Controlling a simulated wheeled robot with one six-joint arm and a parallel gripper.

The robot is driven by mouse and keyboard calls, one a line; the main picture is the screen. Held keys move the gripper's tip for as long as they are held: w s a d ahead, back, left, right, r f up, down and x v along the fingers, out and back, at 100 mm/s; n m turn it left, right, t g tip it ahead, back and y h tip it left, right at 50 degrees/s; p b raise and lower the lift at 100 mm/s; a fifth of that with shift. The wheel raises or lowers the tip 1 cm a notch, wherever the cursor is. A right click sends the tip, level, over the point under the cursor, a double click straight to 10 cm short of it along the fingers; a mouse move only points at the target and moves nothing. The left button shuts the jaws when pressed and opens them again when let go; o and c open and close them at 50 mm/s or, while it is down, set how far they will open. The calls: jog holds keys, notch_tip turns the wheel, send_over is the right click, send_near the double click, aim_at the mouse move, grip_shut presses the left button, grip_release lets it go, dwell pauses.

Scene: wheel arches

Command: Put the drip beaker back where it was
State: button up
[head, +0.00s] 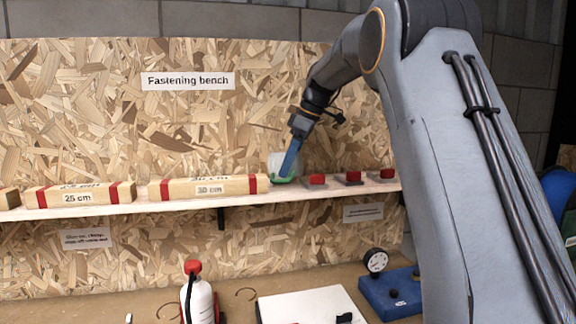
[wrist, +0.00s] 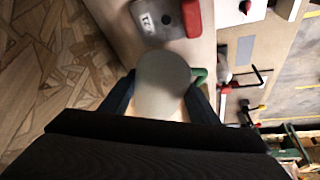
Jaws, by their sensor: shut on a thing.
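The drip beaker (head: 275,161) is a pale, translucent cup with green at its lower part. In the head view it is at the wall shelf (head: 140,206), just right of the 30 cm block (head: 210,188). My gripper (head: 289,162) comes down on it from the upper right and is shut on it. In the wrist view the beaker (wrist: 162,80) appears as a round grey-white shape between the two dark fingers, with a green part at its right. I cannot tell whether its base touches the shelf.
Several red-topped small blocks (head: 317,180) stand on the shelf close to the right of the beaker. A 25 cm block (head: 80,195) lies to the left. Below, the bench holds a white bottle (head: 198,301), a white board (head: 310,305) and a blue gauge base (head: 391,294).

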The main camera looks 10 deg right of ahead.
jog(key=shift+f, duration=0.65)
jog(key=o, duration=1.2)
jog(key=shift+f, duration=0.1)
